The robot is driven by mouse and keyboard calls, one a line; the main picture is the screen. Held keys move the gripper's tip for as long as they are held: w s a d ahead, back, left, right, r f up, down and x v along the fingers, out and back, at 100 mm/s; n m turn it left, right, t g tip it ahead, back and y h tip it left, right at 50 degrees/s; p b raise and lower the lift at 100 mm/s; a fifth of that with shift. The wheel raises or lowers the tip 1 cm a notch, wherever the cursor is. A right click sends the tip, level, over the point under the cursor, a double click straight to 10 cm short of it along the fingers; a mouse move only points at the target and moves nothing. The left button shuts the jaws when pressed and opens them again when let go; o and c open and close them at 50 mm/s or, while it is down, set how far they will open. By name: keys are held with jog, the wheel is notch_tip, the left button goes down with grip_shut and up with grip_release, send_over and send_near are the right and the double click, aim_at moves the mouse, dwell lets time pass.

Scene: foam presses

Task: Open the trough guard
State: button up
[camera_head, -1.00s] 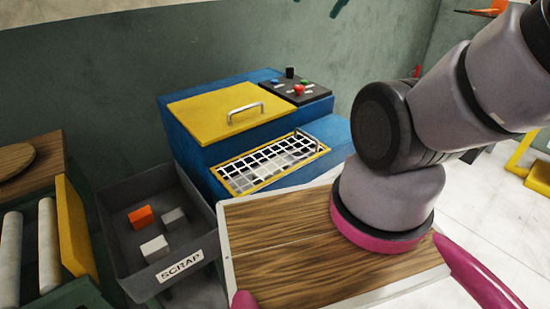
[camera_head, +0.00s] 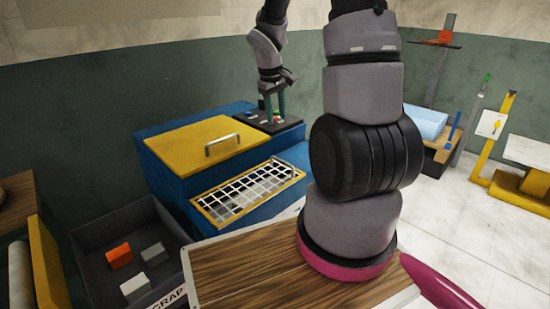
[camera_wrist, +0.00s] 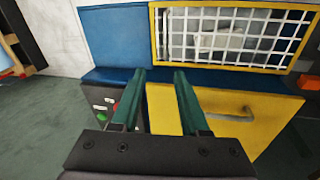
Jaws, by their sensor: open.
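The trough guard (camera_head: 225,205) is a white mesh in a yellow frame on the sloping front of the blue press (camera_head: 155,165). It lies down over the trough. In the wrist view the guard (camera_wrist: 290,45) fills the upper right, with something pale behind its mesh. My gripper (camera_head: 275,110) is open and empty, fingers pointing down, above the black control panel behind the guard.
The yellow lid (camera_head: 180,150) with a metal handle (camera_head: 222,143) is shut behind the guard. The control panel (camera_head: 256,122) has coloured buttons. A grey scrap bin (camera_head: 88,258) holds several blocks at left. My arm rises at right of the press.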

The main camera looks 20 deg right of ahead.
jog(key=n, duration=0.2)
send_near(279, 161)
jog(key=shift+m+g, duration=0.3)
jog(key=x, duration=0.7)
jog(key=shift+w+d+f, duration=0.2)
jog(key=shift+w+d, duration=0.1)
jog(key=shift+w, duration=0.1)
grip_shut()
dwell(0.6)
